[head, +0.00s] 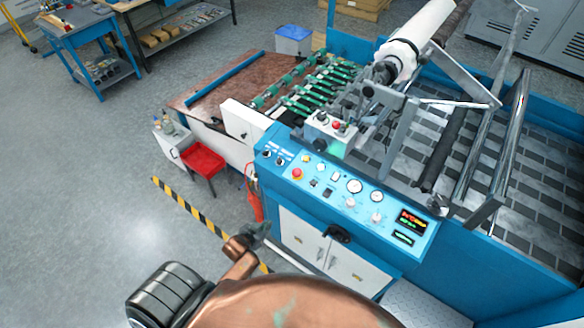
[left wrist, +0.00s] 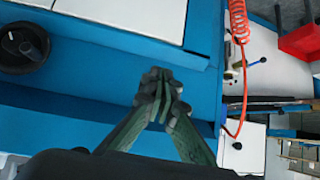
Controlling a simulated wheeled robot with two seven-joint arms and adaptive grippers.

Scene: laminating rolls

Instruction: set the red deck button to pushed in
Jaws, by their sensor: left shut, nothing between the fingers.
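The blue machine's sloped control panel (head: 340,190) carries a red mushroom-shaped button (head: 297,174) near its left end. Another small red button (head: 337,124) sits on a light box above the panel. I cannot tell from the picture which of them is the deck button, or whether either is pushed in. My left gripper (head: 262,230) is in front of the machine, below and left of the panel, apart from both buttons. In the left wrist view its fingers (left wrist: 162,97) are shut with nothing between them, in front of the blue machine body. My right gripper is not in view.
White cabinet doors (head: 303,236) and a black handle (head: 338,234) are below the panel. A red coiled hose (left wrist: 238,20) shows in the wrist view.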

